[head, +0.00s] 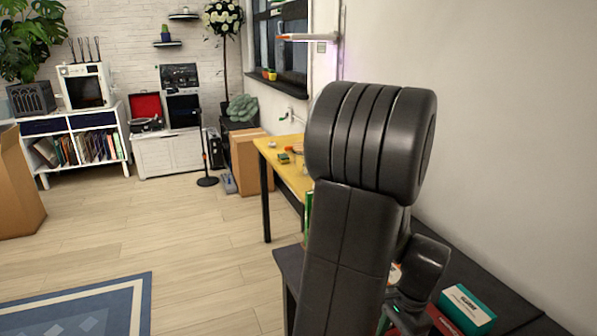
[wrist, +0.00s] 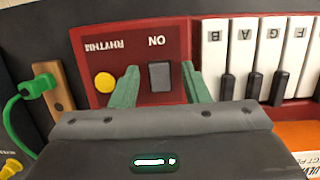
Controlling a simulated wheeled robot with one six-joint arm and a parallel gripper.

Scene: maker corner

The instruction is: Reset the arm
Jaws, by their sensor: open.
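My gripper (wrist: 160,68) shows in the wrist view with its two green fingers apart. They are on either side of a dark grey switch (wrist: 161,77) marked ON; I cannot tell whether they touch it. The switch is on the red panel (wrist: 181,40) of a keyboard instrument, with a yellow round button (wrist: 105,82) marked RHYTHM to its left. No object shows held between the fingers. In the head view my arm is folded in front, hiding much of the dark bench (head: 470,262); its lower end is low at the right.
In the wrist view, piano keys (wrist: 242,45) lie right of the panel and a green cable plug (wrist: 40,85) lies left. In the head view, a green-and-white box (head: 467,308) stands right of my arm. A yellow table (head: 290,175) stands behind.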

